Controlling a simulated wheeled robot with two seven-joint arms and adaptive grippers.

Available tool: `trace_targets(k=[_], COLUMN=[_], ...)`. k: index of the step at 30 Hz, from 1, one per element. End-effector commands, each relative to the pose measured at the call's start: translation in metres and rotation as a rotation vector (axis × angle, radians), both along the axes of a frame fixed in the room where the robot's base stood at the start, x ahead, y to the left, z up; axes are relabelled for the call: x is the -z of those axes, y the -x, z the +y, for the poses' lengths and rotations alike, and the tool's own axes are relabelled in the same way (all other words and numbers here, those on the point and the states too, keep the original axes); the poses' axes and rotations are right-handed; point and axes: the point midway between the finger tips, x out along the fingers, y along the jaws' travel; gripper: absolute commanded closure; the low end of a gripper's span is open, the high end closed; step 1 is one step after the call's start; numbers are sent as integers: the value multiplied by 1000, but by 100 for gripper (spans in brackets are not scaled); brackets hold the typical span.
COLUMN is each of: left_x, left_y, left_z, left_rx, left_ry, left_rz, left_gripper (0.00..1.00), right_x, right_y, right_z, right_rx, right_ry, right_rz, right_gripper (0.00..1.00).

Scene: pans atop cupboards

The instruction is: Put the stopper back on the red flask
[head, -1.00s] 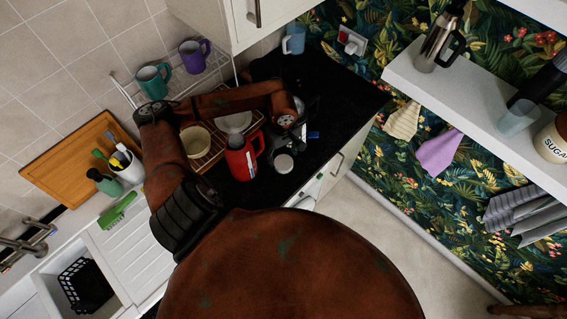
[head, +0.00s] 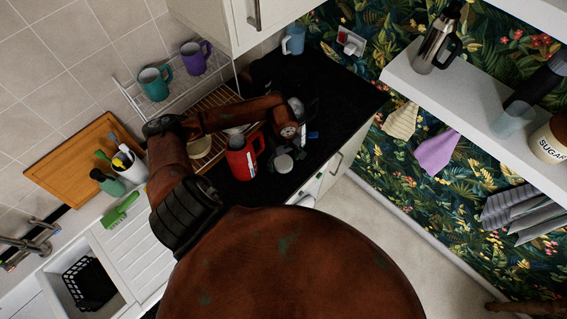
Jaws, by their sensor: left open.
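The red flask (head: 241,161) stands upright on the black worktop, its handle toward the right and its dark top showing. A small round grey-topped piece (head: 284,164), which looks like the stopper, is on the worktop just right of the flask, apart from it. My left arm reaches over the rack behind the flask. My left gripper (head: 306,137) is open, above the worktop behind and right of the stopper; its dark fingers are hard to make out against the black surface. My right gripper is not in view.
A wire rack with a teal mug (head: 154,83) and a purple mug (head: 195,56) stands against the tiles. A cream bowl (head: 199,147) is partly hidden under my arm. A light blue mug (head: 293,39) is at the back. The worktop's front edge is close to the stopper.

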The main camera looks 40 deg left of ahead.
Motion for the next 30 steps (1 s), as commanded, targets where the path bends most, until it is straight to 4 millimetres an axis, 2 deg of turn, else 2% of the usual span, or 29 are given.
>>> trace_targets(k=[2,18,30], left_x=[0,0,-7], left_y=[0,0,-1], left_z=[0,0,1], left_rx=[0,0,1], left_ry=[0,0,-1], left_rz=[0,0,-3], left_gripper=[28,65,66], right_x=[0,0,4], right_y=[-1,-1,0], right_z=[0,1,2], right_rx=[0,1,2], right_ry=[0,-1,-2], right_rz=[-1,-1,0], right_gripper=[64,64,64])
